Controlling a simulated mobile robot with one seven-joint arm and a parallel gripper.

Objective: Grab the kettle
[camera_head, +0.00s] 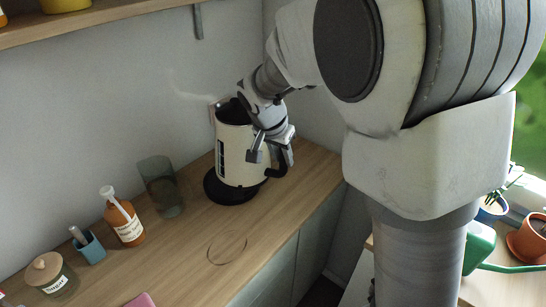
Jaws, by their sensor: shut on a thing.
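The kettle (236,158) is cream with a dark top, a dark strip on its side and a black handle on its right. It stands upright on a round black base (226,192) near the back of the wooden counter. My gripper (270,157) comes down from above at the kettle's right side. It is shut on the kettle at the handle. The fingers and my wrist hide part of the handle and the kettle's top edge.
Left of the kettle stand a dark glass (160,186), an orange bottle (124,218), a small blue cup (90,247) and a lidded jar (50,276). A thin ring (227,249) lies in front. A shelf (95,17) hangs upper left. Walls are close behind.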

